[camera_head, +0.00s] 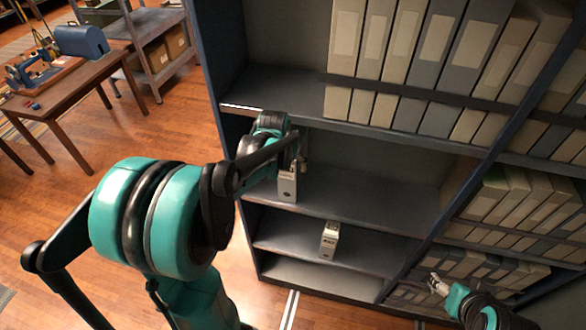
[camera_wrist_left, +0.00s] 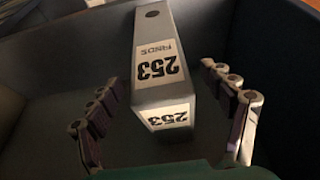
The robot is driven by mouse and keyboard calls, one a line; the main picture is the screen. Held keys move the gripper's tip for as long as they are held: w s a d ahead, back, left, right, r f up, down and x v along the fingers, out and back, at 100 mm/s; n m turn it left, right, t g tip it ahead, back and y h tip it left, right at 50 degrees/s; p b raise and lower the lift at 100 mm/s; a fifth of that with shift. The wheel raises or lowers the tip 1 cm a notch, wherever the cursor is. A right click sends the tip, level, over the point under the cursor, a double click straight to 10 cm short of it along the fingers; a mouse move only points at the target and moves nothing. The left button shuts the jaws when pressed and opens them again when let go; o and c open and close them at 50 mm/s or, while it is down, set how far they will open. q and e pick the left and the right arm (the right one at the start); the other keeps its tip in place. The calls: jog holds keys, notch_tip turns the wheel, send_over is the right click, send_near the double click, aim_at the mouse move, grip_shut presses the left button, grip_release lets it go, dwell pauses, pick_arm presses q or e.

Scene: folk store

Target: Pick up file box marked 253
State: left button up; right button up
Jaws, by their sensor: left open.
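The file box marked 253 (camera_wrist_left: 160,95) is grey with white labels, and the number reads upside down in the left wrist view. In the head view the box (camera_head: 287,188) stands on a middle shelf at the left of the bookcase. My left gripper (camera_wrist_left: 167,120) is open, with one finger on each side of the box and visible gaps between. In the head view the left gripper (camera_head: 296,160) is right at the box, partly hidden by my arm. My right gripper (camera_head: 438,285) is at the lower right, away from the box; its jaws are too small to read.
Another light file box (camera_head: 329,240) stands alone on the shelf below. Several binders (camera_head: 420,60) fill the upper shelf behind a dark bar, and more (camera_head: 510,205) stand at the right. The bookcase's left side panel (camera_head: 212,60) is near my left arm. A wooden table (camera_head: 75,90) is far left.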

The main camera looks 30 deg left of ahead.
aim_at(289, 183)
pick_arm(q)
jog(key=x, duration=0.5)
jog(key=shift+w+a+b, duration=0.1)
jog(key=shift+w+b, duration=0.2)
jog(key=shift+w, duration=0.2)
jog(key=shift+s, duration=0.1)
jog(key=c, duration=0.4)
grip_shut()
